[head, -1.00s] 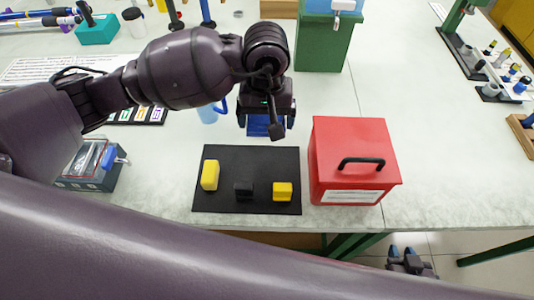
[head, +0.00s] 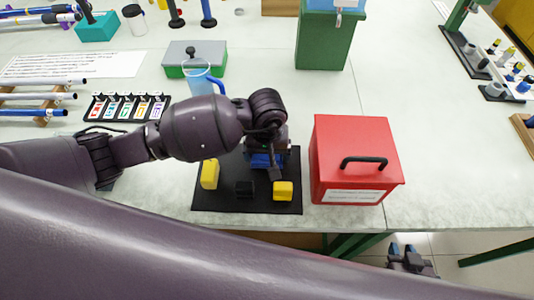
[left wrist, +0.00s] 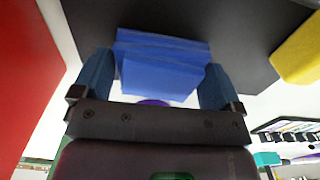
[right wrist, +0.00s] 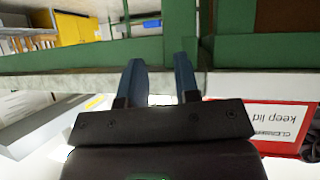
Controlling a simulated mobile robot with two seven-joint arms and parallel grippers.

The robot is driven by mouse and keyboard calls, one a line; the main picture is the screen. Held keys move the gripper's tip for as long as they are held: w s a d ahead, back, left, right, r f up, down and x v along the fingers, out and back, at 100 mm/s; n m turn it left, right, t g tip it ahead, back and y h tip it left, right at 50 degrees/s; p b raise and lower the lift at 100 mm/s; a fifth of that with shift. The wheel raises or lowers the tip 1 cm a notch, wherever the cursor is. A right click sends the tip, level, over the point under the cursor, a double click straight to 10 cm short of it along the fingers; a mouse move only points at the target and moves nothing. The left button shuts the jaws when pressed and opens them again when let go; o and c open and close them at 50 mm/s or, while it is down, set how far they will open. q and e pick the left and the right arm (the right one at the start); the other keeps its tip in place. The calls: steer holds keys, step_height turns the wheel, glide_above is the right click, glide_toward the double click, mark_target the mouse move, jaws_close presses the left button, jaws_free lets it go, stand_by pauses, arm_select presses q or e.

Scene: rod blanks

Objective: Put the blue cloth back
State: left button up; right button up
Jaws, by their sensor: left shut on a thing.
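The blue cloth (left wrist: 162,62) is a folded blue block between the fingers of my left gripper (left wrist: 156,85). In the head view the cloth (head: 262,161) shows partly under my left gripper (head: 266,165), over the back right part of the black mat (head: 225,203). I cannot tell whether it touches the mat. My right gripper (right wrist: 160,82) is open and empty. In the head view it (head: 406,252) is low, beyond the table's front edge.
A red lidded box (head: 340,140) stands close at the right. A blue-handled jug (head: 198,80) stands behind. Table right of the box is clear.

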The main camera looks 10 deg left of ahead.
arm_select(q)
steer(key=shift+f, duration=0.55)
arm_select(e)
steer(key=shift+s+d+f, duration=0.1)
steer(key=shift+s+f, duration=0.35)
steer(key=shift+s, duration=0.1)
